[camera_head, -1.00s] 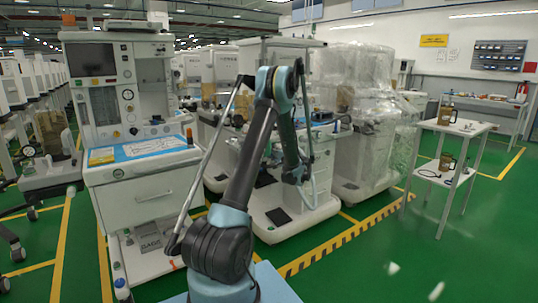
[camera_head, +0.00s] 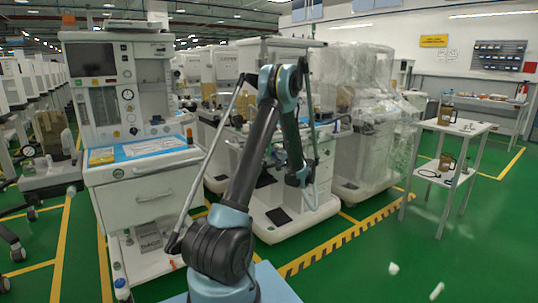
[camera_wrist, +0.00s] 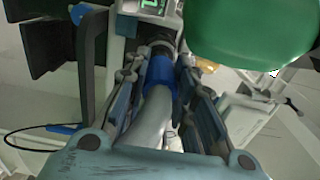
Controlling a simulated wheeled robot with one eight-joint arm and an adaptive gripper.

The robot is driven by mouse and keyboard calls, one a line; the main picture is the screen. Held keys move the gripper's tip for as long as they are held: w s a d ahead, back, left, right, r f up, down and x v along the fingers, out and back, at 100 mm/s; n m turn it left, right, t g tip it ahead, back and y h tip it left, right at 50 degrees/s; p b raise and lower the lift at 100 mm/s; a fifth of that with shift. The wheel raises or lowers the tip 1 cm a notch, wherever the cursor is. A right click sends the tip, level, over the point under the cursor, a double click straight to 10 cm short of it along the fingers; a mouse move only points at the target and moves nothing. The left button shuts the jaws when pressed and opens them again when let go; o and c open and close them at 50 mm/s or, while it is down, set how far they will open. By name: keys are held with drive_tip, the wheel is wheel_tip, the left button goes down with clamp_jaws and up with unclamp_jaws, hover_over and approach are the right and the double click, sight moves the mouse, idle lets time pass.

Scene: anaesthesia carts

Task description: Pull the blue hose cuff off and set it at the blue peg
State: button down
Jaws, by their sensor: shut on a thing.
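In the wrist view, the blue hose cuff (camera_wrist: 160,73) sits between the two fingers of my gripper (camera_wrist: 163,80), which is shut on it. A thick grey hose (camera_wrist: 152,116) runs from the cuff toward the camera. Just beyond the cuff is a dark round fitting (camera_wrist: 161,47) on the machine; I cannot tell whether the cuff still touches it. In the head view, my arm's end (camera_head: 298,176) hangs in front of the middle white cart (camera_head: 290,212), and the cuff is too small to make out there. I cannot identify the blue peg with certainty.
A large green rounded bag (camera_wrist: 250,28) is close to the right finger in the wrist view. Dark panels (camera_wrist: 50,45) stand on the left. In the head view, another cart (camera_head: 150,205) stands left and a small table (camera_head: 455,127) right, with open green floor in front.

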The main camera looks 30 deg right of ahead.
drive_tip(key=shift+s+d, duration=0.1)
drive_tip(key=shift+s, duration=0.95)
